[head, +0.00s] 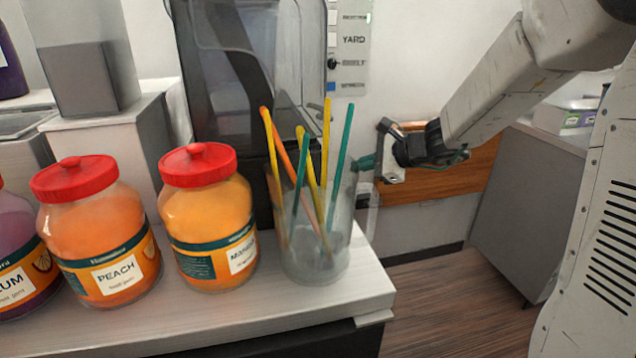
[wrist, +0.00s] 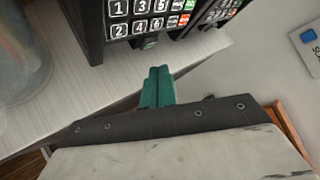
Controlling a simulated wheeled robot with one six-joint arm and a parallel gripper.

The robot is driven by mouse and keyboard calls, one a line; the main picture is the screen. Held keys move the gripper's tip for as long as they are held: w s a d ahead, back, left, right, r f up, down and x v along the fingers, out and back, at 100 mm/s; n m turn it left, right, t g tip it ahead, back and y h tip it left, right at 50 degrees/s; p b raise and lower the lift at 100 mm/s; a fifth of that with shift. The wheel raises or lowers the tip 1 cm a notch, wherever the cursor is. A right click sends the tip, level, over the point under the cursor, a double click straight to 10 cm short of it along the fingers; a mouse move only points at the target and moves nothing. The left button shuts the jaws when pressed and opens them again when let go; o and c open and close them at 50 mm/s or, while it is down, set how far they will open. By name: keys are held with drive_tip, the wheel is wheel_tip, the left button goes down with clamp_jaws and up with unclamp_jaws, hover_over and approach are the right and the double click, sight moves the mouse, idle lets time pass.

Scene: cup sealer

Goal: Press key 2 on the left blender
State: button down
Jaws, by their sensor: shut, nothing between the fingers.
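Two dark keypads show at the top of the wrist view: a left keypad (wrist: 143,22) with white numbered keys and coloured keys, and a partly cut-off right keypad (wrist: 215,12). Key 2 (wrist: 118,30) is at the lower left of the left keypad, below key 1. A dark blender (head: 225,70) with a clear cover stands at the back in the head view; its keys are not visible there. My gripper (wrist: 158,78) is shut and empty, its teal fingertips below and right of key 2 and apparently apart from the keys. In the head view, my gripper (head: 366,162) is right of the straw cup.
A clear cup (head: 315,250) of coloured straws stands close left of my gripper at the counter's corner. Peach (head: 98,235) and orange (head: 208,220) jars with red lids stand further left. A wall panel (head: 348,45) is behind. Open floor (head: 455,295) lies to the right.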

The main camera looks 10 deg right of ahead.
drive_tip(key=a+f, duration=0.2)
drive_tip(key=a, duration=0.4)
drive_tip(key=shift+a, duration=0.15)
drive_tip(key=shift+a, duration=0.1)
idle(1.8)
drive_tip(key=shift+a+f, duration=0.15)
drive_tip(key=shift+a, duration=0.2)
drive_tip(key=shift+a+f, duration=0.15)
drive_tip(key=shift+a, duration=0.2)
idle(0.6)
drive_tip(key=shift+d, duration=0.1)
drive_tip(key=shift+d+r, duration=0.3)
drive_tip(key=shift+d, duration=0.35)
drive_tip(key=shift+d, duration=0.1)
drive_tip(key=d, duration=0.1)
drive_tip(key=d+r, duration=0.1)
drive_tip(key=d, duration=0.2)
drive_tip(key=shift+d+r, duration=0.25)
drive_tip(key=shift+d, duration=0.05)
